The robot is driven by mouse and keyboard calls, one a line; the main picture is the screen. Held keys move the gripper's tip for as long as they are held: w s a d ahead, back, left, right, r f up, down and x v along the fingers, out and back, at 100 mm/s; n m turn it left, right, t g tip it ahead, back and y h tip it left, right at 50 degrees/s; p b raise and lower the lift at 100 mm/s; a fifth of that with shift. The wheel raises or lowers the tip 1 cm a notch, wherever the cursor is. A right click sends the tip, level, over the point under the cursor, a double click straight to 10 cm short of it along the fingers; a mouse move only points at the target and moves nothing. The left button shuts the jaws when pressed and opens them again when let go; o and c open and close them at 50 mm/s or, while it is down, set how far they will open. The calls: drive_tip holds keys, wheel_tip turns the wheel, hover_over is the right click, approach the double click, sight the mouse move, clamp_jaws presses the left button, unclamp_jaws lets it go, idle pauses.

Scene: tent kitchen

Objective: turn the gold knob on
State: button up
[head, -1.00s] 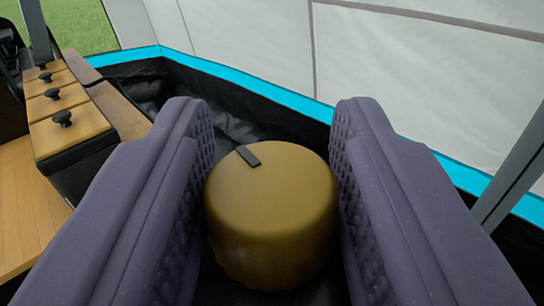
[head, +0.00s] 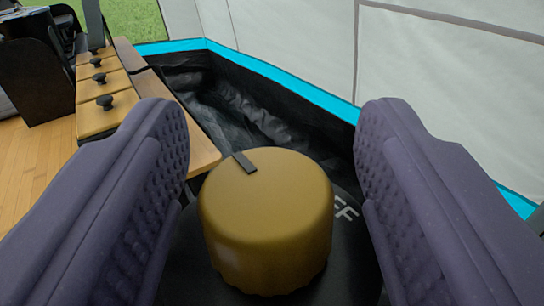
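The gold knob (head: 267,225) is a thick round knob standing out from a dark plate (head: 352,262). A small black marker (head: 244,162) lies at its far edge, left of the middle. The white letters "FF" (head: 345,208) show on the plate to the right of the knob; the start of the word is hidden. My gripper (head: 272,190) has its two purple padded fingers on either side of the knob. It is open, with a gap between each finger and the knob, and holds nothing.
A wooden unit with black-knobbed drawers (head: 107,103) stands at the left, over a wooden floor (head: 30,165). A grey tent wall (head: 440,100) with a blue band rises behind. Dark folded fabric (head: 240,105) lies beyond the knob.

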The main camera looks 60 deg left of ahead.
drive_tip(key=p+v, duration=0.2)
drive_tip(key=v, duration=0.5)
drive_tip(key=shift+s+d, duration=0.2)
drive_tip(key=shift+d, duration=0.15)
drive_tip(key=w+d+r+m+t+h, duration=0.1)
drive_tip(key=w+d+r+t+h, duration=0.15)
drive_tip(key=r, duration=0.45)
drive_tip(key=w+d+r+m+t+h, duration=0.1)
drive_tip(key=w+r+t+h, duration=0.15)
drive_tip(key=r, duration=0.45)
drive_tip(key=w+d+r+m+t+h, duration=0.1)
drive_tip(key=w+d+r+h, duration=0.15)
drive_tip(key=r, duration=0.45)
drive_tip(key=s+d+r+m+t+h, duration=0.25)
drive_tip(key=r+h, duration=0.35)
drive_tip(key=r, duration=0.8)
drive_tip(key=s+r+m+g, duration=0.1)
drive_tip(key=s+r+m, duration=0.1)
drive_tip(key=s+r, duration=0.6)
drive_tip(key=s+a+r+m+g+h+b, duration=0.1)
drive_tip(key=s+r, duration=0.7)
drive_tip(key=s, duration=0.8)
drive_tip(key=shift+s+a+r+m+g, duration=0.2)
drive_tip(key=shift+m+g, duration=0.35)
drive_tip(key=shift+m, duration=0.5)
